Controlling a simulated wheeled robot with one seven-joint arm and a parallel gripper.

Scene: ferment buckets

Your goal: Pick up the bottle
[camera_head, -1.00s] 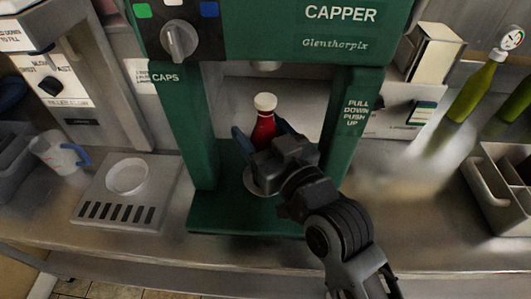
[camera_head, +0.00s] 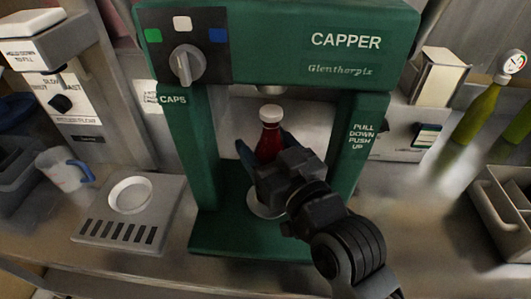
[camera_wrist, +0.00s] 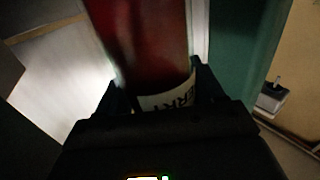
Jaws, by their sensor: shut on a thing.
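The bottle (camera_head: 268,142) is dark red with a white cap and stands inside the green capper, between its two posts. My gripper (camera_head: 262,158) is shut on the bottle from the front right, with a blue finger showing on its left side. In the wrist view the bottle's red body (camera_wrist: 150,40) and part of its white label (camera_wrist: 168,97) show between my gripper's fingers (camera_wrist: 155,88). The lower part of the bottle is hidden behind my gripper in the head view, so I cannot tell whether its base touches the round plate (camera_head: 266,210).
The green capper (camera_head: 200,150) surrounds the bottle, with its head above and posts at both sides. A grey slotted tray (camera_head: 122,232) and a jug with a blue handle (camera_head: 62,170) are at left. Green bottles (camera_head: 478,112) and a grey bin (camera_head: 500,215) are at right.

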